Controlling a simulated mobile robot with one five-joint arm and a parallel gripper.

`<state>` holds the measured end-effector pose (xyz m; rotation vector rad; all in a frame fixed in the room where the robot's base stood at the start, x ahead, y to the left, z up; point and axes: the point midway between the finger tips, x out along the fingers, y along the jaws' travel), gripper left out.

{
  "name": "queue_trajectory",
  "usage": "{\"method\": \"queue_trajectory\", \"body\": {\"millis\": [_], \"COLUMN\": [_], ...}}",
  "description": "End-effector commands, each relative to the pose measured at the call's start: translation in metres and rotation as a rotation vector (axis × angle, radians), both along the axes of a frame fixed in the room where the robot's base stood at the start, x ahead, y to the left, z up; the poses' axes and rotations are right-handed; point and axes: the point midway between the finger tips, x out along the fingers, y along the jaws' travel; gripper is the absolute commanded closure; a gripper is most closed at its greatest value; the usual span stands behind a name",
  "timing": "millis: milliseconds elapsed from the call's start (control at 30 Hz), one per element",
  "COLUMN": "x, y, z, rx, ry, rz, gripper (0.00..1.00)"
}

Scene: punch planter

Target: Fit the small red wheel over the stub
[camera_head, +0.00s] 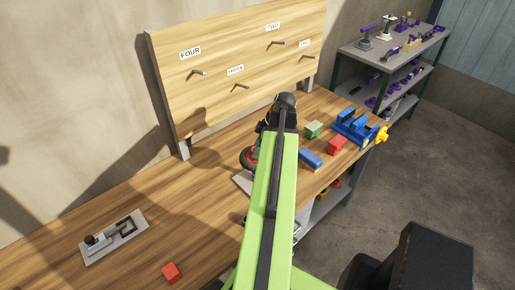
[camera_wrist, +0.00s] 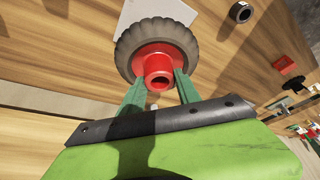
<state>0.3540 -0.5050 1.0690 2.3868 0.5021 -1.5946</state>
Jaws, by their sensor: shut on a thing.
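My gripper (camera_wrist: 160,76) has its two green fingers shut on the red hub of the small red wheel (camera_wrist: 159,62), which has a dark treaded tyre. In the head view the wheel (camera_head: 248,158) shows just left of my green arm, over the bench. A pale plate (camera_wrist: 158,10) shows partly behind the wheel in the wrist view, and its edge (camera_head: 243,181) shows beside my arm in the head view. I cannot make out the stub; the wheel or my arm may hide it. Whether the wheel touches the plate is unclear.
A pegboard (camera_head: 235,65) with labelled pegs stands behind the bench. Green (camera_head: 313,129), red (camera_head: 337,145) and blue (camera_head: 311,158) blocks and a blue vise (camera_head: 355,127) are right of my arm. A latch plate (camera_head: 114,238) and red cube (camera_head: 171,272) lie left. The left bench is mostly clear.

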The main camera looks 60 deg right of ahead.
Motion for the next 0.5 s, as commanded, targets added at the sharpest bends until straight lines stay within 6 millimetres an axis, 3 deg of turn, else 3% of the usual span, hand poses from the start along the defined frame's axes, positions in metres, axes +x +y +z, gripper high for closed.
{"method": "queue_trajectory", "body": {"millis": [500], "x": [0.0], "y": [0.0], "z": [-0.013], "rx": [0.0], "ry": [-0.001], "rz": [0.0], "gripper": [1.0]}}
